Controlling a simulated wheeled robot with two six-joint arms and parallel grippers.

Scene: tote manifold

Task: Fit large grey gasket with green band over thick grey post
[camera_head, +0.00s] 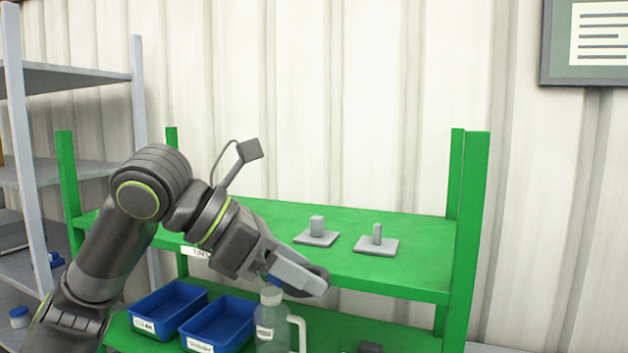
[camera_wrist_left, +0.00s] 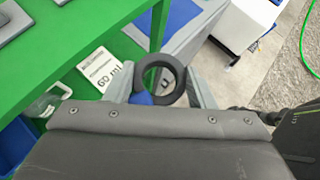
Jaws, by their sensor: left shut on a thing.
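The thick grey post (camera_head: 317,224) stands upright on a square grey base on the green upper shelf, with nothing around it. My left gripper (camera_head: 302,281) is in front of the shelf's front edge, below and apart from the post. It is shut on a dark grey ring (camera_wrist_left: 181,80), the gasket, which shows between the fingers in the left wrist view. A blue part shows at the ring's lower left; I see no green band on it. In the head view the finger hides much of the ring. My right gripper is not in view.
A thinner grey post (camera_head: 377,233) on its own base stands to the right. The green shelf (camera_head: 420,262) has a tall right upright (camera_head: 470,220). Blue bins (camera_head: 166,305) and a clear jug (camera_head: 270,325) are below, the jug close under my left gripper.

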